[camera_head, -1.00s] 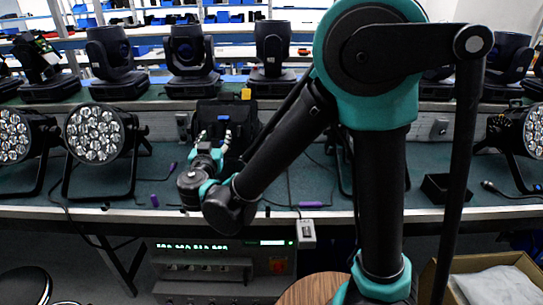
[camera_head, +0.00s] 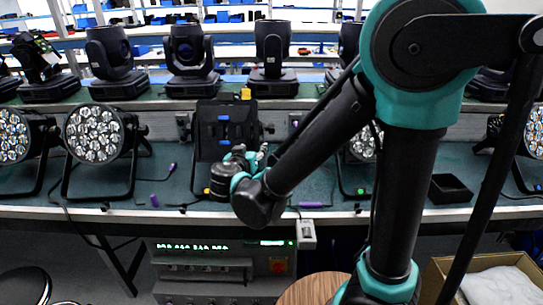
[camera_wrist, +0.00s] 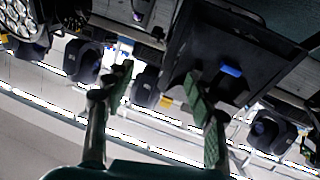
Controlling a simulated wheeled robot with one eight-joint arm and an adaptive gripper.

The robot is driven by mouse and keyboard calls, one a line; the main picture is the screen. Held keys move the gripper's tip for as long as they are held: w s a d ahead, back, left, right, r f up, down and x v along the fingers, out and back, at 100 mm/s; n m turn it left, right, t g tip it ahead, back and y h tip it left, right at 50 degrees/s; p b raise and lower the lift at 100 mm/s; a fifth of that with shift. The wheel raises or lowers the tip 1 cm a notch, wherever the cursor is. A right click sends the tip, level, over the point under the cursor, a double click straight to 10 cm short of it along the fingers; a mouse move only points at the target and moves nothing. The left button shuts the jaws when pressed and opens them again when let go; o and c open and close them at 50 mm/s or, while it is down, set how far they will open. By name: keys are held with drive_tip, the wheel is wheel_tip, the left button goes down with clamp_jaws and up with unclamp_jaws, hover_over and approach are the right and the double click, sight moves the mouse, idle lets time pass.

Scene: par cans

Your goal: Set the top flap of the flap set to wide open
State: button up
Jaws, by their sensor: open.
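The flap set (camera_head: 208,128) is a black, square, upright panel with blue tabs on its face, at the back of the green bench in the head view. In the wrist view its dark panel (camera_wrist: 262,45) fills the upper right, tilted, with one blue tab showing. I cannot tell which part is the top flap or how far it stands open. My gripper (camera_head: 254,155) is in front of the panel's lower right part. In the wrist view the gripper (camera_wrist: 158,84) is open and empty, with its right finger overlapping the panel's edge; contact cannot be told.
A lamp with many lenses (camera_head: 93,134) stands left of the flap set; another (camera_head: 362,145) is partly behind my arm. Moving-head lights (camera_head: 190,62) line the shelf behind. A small black open box (camera_head: 450,188) and a purple-handled tool (camera_head: 311,204) lie on the bench.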

drive_tip(key=w+d+f+g+h, duration=0.1)
drive_tip(key=d+f, duration=0.1)
drive_tip(key=d, duration=0.4)
drive_tip(key=shift+f+g, duration=0.35)
drive_tip(key=shift+g, duration=0.05)
drive_tip(key=t+y, duration=0.4)
drive_tip(key=t, duration=0.1)
approach(223, 117)
drive_tip(key=w, duration=0.9)
drive_tip(key=shift+a+r, duration=0.15)
drive_tip(key=shift+r, duration=0.05)
drive_tip(key=shift+c, duration=0.6)
drive_tip(key=c, duration=1)
drive_tip(key=shift+c, duration=0.2)
